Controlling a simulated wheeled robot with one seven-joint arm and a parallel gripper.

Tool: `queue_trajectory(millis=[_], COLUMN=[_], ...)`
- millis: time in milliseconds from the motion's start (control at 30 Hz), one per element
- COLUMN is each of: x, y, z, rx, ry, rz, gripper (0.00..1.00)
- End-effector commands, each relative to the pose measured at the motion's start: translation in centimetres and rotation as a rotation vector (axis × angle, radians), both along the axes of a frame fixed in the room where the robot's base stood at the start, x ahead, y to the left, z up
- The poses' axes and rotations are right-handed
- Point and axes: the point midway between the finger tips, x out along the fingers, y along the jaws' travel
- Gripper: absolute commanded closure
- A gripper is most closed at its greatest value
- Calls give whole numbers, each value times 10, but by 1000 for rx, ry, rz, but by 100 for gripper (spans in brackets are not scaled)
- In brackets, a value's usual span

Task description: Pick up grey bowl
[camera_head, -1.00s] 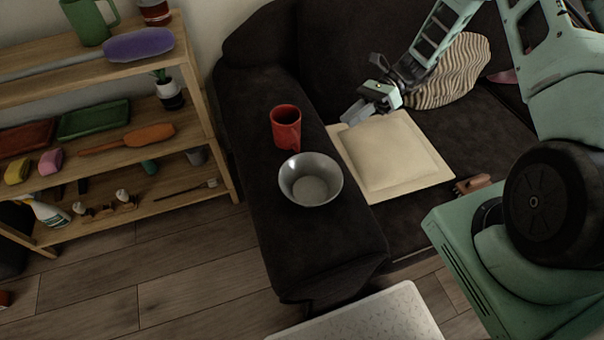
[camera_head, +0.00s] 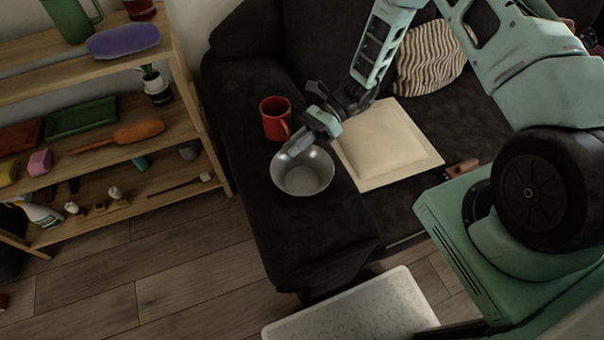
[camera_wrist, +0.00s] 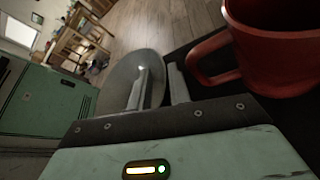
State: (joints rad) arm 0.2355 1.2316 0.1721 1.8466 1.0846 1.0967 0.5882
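The grey bowl (camera_head: 304,182) sits upright on the dark sofa's armrest in the head view. My gripper (camera_head: 290,152) is at the bowl's upper-left rim, close beside the red mug (camera_head: 273,122). In the wrist view the two fingers (camera_wrist: 160,87) stand apart with a gap between them. The left finger overlaps the bowl (camera_wrist: 118,82), and the right finger is at its edge, towards the mug. The bowl's rim seems to lie near or between the fingers; contact cannot be told.
The red mug (camera_wrist: 275,50) is very close to the right finger in the wrist view. A beige cushion or book (camera_head: 385,142) lies on the seat, with a striped pillow (camera_head: 430,60) behind. A wooden shelf (camera_head: 165,125) stands left. A white speckled surface (camera_head: 360,312) is in front.

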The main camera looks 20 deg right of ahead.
Motion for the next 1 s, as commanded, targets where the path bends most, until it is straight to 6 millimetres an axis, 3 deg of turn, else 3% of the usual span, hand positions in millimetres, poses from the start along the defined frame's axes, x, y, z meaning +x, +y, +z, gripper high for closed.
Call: queue_trajectory(millis=[133, 400, 500, 833, 1000], x=[-4, -4, -4, -4, -3], y=[15, 18, 18, 18, 17], z=[-5, -7, -7, -5, 14], rx=[1, 0, 1, 1, 0], ry=[0, -1, -1, -1, -3], rz=[0, 0, -1, -1, -2], gripper=[81, 81, 100, 100, 100])
